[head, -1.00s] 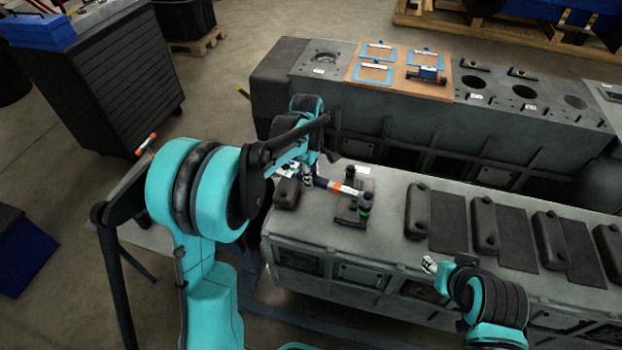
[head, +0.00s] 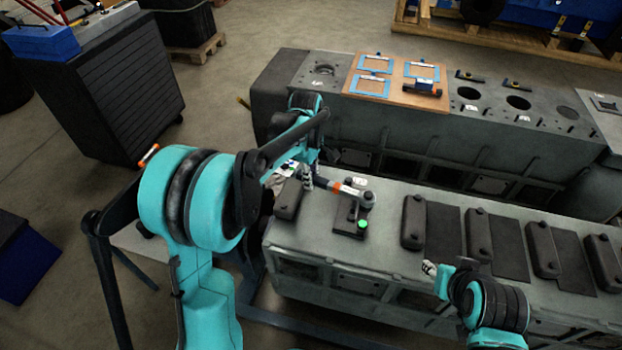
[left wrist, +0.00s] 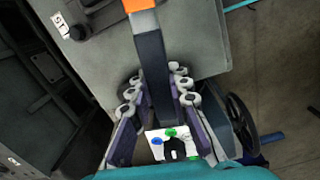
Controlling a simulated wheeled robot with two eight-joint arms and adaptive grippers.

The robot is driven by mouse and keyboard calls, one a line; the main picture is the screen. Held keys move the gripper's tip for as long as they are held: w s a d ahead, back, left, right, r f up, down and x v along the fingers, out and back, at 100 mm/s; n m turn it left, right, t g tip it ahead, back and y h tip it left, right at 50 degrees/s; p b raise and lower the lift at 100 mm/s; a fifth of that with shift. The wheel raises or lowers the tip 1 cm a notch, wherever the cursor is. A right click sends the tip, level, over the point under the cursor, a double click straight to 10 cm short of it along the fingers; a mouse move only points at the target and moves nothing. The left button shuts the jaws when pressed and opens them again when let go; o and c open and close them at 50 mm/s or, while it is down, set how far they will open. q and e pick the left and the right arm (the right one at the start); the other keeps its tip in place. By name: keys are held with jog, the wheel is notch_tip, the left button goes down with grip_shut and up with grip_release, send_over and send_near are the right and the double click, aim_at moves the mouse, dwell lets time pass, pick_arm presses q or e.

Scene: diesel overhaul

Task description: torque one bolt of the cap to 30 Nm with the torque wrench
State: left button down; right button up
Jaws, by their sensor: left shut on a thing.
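The torque wrench (head: 345,189) has a dark handle, an orange band and a grey head. My left gripper (head: 309,179) is shut on its handle. In the left wrist view, the handle (left wrist: 153,62) runs up between the fingers of my left gripper (left wrist: 158,84), with the orange band at the top edge. The wrench lies across the dark cap (head: 347,229) on the engine block, its head over the cap's right side. A bright green spot (head: 362,224) shows just below the head. Whether the head sits on a bolt is unclear. My right gripper (head: 431,267) is small, its fingers unclear.
The grey engine block (head: 320,238) carries several dark covers (head: 414,222) to the right of the cap. Behind it, another block holds a brown board (head: 402,98) with blue frames. A dark cabinet (head: 110,95) stands at the left. Floor shows between them.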

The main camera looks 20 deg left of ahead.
pick_arm(q)
jog(key=s+d, duration=0.2)
jog(key=s, duration=0.4)
jog(key=shift+s, duration=0.4)
dwell(0.3)
